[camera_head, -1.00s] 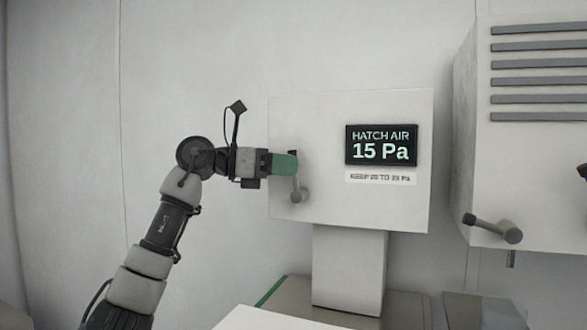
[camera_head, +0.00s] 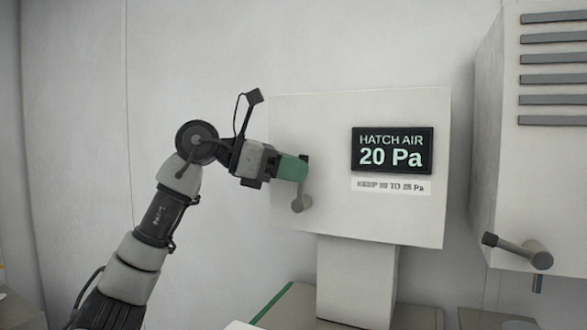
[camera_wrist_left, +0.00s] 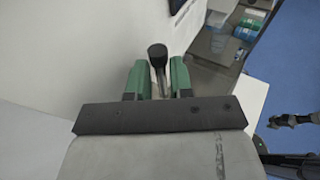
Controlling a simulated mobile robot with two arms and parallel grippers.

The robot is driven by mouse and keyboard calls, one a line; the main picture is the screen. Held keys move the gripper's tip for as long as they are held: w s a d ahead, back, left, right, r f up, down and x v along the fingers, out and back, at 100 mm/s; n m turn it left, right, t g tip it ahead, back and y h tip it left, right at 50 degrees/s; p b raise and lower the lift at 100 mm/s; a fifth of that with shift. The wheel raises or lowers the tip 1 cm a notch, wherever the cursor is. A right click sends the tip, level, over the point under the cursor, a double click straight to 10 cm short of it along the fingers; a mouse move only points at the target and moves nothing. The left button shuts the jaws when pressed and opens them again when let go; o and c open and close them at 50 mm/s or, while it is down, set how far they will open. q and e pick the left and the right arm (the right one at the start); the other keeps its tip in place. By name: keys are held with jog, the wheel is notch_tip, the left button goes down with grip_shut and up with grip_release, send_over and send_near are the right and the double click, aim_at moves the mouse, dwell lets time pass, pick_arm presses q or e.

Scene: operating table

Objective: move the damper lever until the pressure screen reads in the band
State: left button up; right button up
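The damper lever (camera_head: 301,190) is a grey arm with a dark knob on the left part of the front of a pale box (camera_head: 400,215). It points up, leaning slightly right. My left gripper (camera_head: 303,170) has its green fingers around the lever. In the left wrist view the dark knob (camera_wrist_left: 157,52) sticks out between the two fingertips (camera_wrist_left: 160,75), which are close together on the shaft; finger contact is hard to see. The pressure screen (camera_head: 391,151) reads HATCH AIR 20 Pa. The label (camera_head: 391,186) below is blurred and seems to say KEEP 20 TO 25 Pa.
A second pale box (camera_head: 560,165) with slats stands at the right, with another grey lever (camera_head: 518,250) below them. A pedestal (camera_head: 355,280) carries the screen box. The wall left of my arm is bare. Blue and green items (camera_wrist_left: 250,25) lie far off.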

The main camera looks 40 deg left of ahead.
pick_arm(q)
jog(key=o, duration=0.3)
pick_arm(e)
jog(key=shift+w, duration=0.35)
pick_arm(q)
jog(key=shift+b+v, duration=1.35)
jog(key=shift+v, duration=4.1)
pick_arm(e)
jog(key=shift+s+f, duration=0.2)
jog(key=shift+f, duration=1.1)
jog(key=shift+d, duration=0.1)
